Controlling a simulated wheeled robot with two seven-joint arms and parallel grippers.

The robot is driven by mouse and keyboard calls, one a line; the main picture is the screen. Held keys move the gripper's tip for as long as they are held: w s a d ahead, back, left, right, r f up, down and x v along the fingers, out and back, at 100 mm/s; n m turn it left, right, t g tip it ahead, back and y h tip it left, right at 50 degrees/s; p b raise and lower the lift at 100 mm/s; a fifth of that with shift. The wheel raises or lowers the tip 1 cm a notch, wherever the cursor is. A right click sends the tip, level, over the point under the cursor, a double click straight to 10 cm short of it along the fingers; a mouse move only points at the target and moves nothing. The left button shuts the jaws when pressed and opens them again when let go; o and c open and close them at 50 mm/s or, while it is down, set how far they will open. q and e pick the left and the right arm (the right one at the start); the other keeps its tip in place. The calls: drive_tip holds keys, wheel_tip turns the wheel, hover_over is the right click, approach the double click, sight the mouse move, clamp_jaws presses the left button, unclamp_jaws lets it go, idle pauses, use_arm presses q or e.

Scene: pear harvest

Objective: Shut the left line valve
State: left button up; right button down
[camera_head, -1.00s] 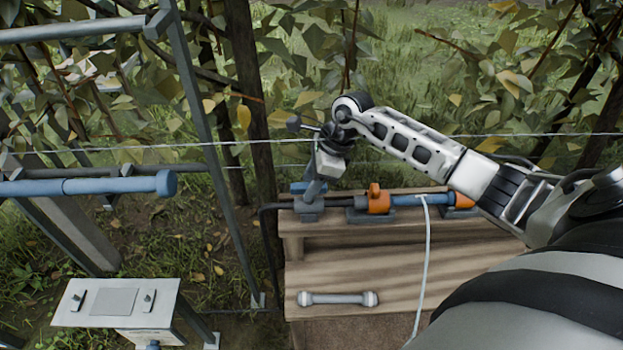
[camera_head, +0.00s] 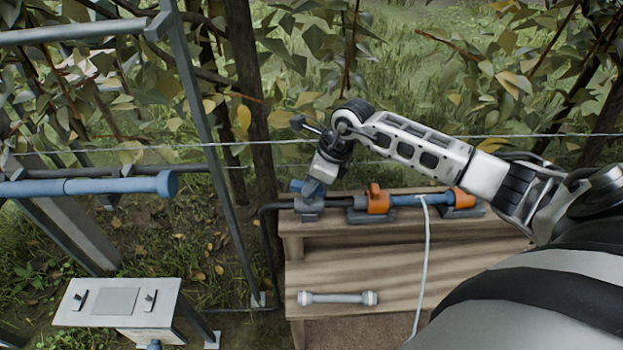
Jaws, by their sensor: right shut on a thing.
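The left line valve sits at the left end of the pipe run on the wooden bench, with a grey base (camera_head: 311,215) and a blue handle (camera_head: 297,186). My right gripper (camera_head: 313,187) comes down from above and is shut on the blue handle, covering much of it. The handle's exact angle is hard to tell behind the fingers. My left gripper is not in view.
To the right along the pipe are an orange fitting (camera_head: 377,199), a blue pipe section and another orange fitting (camera_head: 463,198). A white tube hangs from the pipe. A grey-white filter-like cylinder (camera_head: 337,298) lies on the wooden bench (camera_head: 400,265). A wire crosses by my right arm.

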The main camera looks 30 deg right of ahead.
drive_tip(key=m+h, duration=0.1)
drive_tip(key=m, duration=0.2)
drive_tip(key=shift+a+m+t, duration=0.15)
drive_tip(key=shift+m+t, duration=0.15)
drive_tip(key=shift+t, duration=0.1)
drive_tip(key=m+h, duration=0.1)
drive_tip(key=m, duration=0.2)
drive_tip(key=shift+a+m+h, duration=0.1)
drive_tip(key=shift+m+h, duration=0.2)
drive_tip(key=m+h+b, duration=0.1)
drive_tip(key=m, duration=0.2)
drive_tip(key=shift+a+m, duration=0.1)
drive_tip(key=shift+m, duration=0.2)
drive_tip(key=shift+m+h+b, duration=0.6)
drive_tip(key=shift+m+h, duration=0.2)
drive_tip(key=shift+m, duration=1.2)
drive_tip(key=c, duration=1.3)
unclamp_jaws()
